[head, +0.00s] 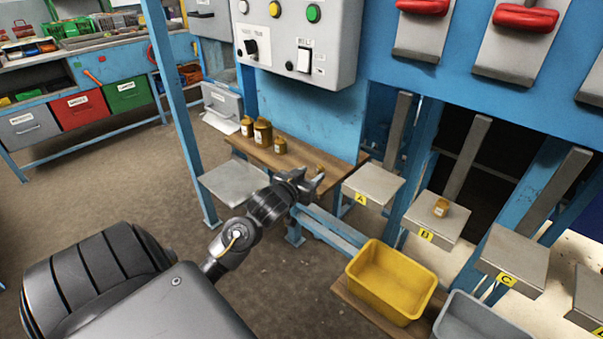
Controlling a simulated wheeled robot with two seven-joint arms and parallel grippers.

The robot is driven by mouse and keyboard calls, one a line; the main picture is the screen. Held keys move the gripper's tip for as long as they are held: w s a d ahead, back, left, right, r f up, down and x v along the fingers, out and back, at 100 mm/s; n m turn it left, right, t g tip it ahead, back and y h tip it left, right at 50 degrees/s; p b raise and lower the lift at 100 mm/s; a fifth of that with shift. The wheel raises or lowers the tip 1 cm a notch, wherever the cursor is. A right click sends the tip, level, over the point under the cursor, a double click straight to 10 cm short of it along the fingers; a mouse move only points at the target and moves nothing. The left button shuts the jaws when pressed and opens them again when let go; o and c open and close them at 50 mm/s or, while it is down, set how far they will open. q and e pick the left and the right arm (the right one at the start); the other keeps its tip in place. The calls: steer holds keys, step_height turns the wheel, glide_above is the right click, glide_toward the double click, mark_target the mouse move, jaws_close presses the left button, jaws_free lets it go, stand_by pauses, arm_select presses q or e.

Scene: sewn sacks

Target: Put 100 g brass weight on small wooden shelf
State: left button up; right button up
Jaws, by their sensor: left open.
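A small brass weight (441,207) with a pale label sits on the metal plate marked B (432,229); the label is too small to read. The small wooden shelf (296,156) is fixed to the blue frame left of plate A. Several brass weights stand towards its left and back, such as the largest one (263,132) and a smaller one (280,145). Something small and brass-coloured shows just behind my gripper. My left gripper (315,181) is open and empty at the front right of the shelf, left of plate A and apart from the weight on B. My right gripper is out of view.
Plates A (373,183) and C (515,262) are empty. A yellow bin (390,282) and a grey bin (480,318) stand below. A blue post (175,95) rises left of the shelf. A control box (300,40) hangs above it.

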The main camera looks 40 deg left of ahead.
arm_select(q)
steer(key=v, duration=0.5)
steer(key=shift+s, duration=0.1)
stand_by(0.5)
